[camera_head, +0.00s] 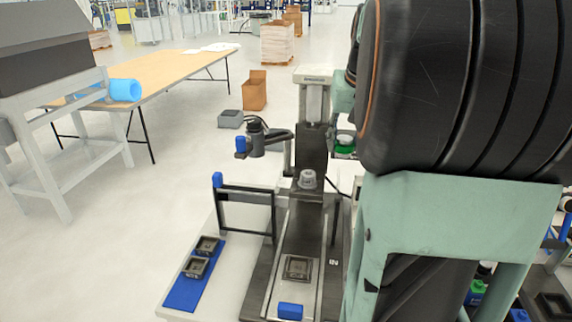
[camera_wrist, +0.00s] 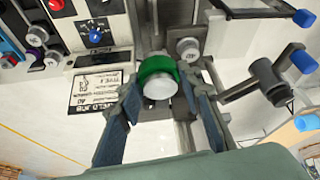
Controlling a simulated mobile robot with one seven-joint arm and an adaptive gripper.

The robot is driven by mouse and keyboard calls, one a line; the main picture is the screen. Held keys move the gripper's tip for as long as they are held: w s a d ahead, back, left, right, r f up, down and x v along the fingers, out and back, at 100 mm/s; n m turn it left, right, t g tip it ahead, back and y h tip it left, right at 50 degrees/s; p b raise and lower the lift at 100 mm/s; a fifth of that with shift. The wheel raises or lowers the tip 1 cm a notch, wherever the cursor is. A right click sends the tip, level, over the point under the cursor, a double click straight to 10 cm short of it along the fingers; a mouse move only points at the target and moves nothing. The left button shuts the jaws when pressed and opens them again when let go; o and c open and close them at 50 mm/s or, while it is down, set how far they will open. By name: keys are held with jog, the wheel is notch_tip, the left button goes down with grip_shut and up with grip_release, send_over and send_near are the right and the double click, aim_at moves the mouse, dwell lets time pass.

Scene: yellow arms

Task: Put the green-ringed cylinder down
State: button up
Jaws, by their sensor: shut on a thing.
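The green-ringed cylinder (camera_wrist: 157,65) is in the middle of the wrist view, with a pale round end facing the camera. My gripper (camera_wrist: 161,88) has one finger on each side of it and is shut on it. In the head view the cylinder (camera_head: 345,144) shows as a small green ring with white parts, just right of the dark upright column. My arm's large black and green links cover much of the right side there, and the gripper's fingers cannot be made out. Whether the cylinder touches anything below it is not clear.
A dark fixture (camera_head: 297,267) with a square part stands below the column. A blue mat (camera_head: 183,292) with two square parts lies to its left. A black arm with a blue cap (camera_head: 241,144) reaches left from the column. In the wrist view a labelled panel (camera_wrist: 97,92) is at left.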

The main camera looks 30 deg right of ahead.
jog(key=w+f+p, duration=0.2)
jog(key=w+f, duration=0.2)
jog(key=w, duration=0.5)
jog(key=p, duration=0.1)
send_over(308, 173)
jog(key=s, duration=0.1)
notch_tip(308, 173, down, 4)
jog(key=shift+f, duration=0.25)
jog(key=shift+w+f, duration=0.35)
jog(key=shift+f, duration=0.1)
jog(key=shift+w+f+p, duration=0.1)
jog(key=shift+f+p, duration=0.2)
jog(key=shift+f, duration=1.35)
jog(key=shift+f, duration=0.15)
jog(key=o, duration=1.2)
jog(key=shift+o, duration=0.2)
